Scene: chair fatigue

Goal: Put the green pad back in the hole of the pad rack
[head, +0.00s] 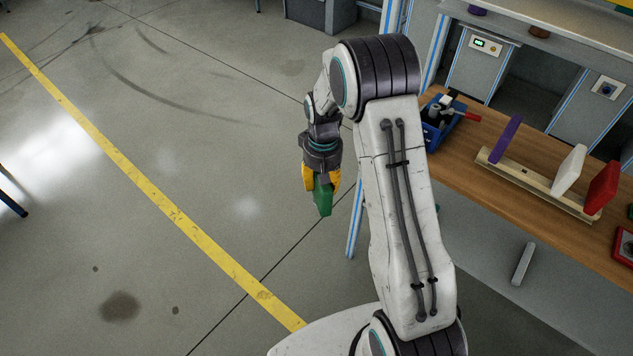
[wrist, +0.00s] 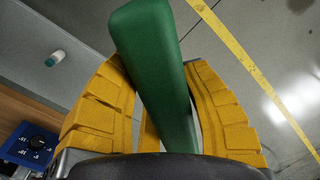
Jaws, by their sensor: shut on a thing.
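The green pad (head: 323,198) is held in my gripper (head: 321,180) and points down over the open floor, left of the workbench. In the wrist view the green pad (wrist: 158,70) stands between the two yellow fingers of my gripper (wrist: 158,105), tilted a little. The pad rack (head: 540,185) is a light wooden bar on the workbench, well to the right of my gripper. It bears a purple pad (head: 505,139), a white pad (head: 569,171) and a red pad (head: 602,188).
The wooden workbench (head: 470,200) fills the right side. A green-and-white cylinder (wrist: 55,58) shows in the wrist view. The floor under my gripper is clear.

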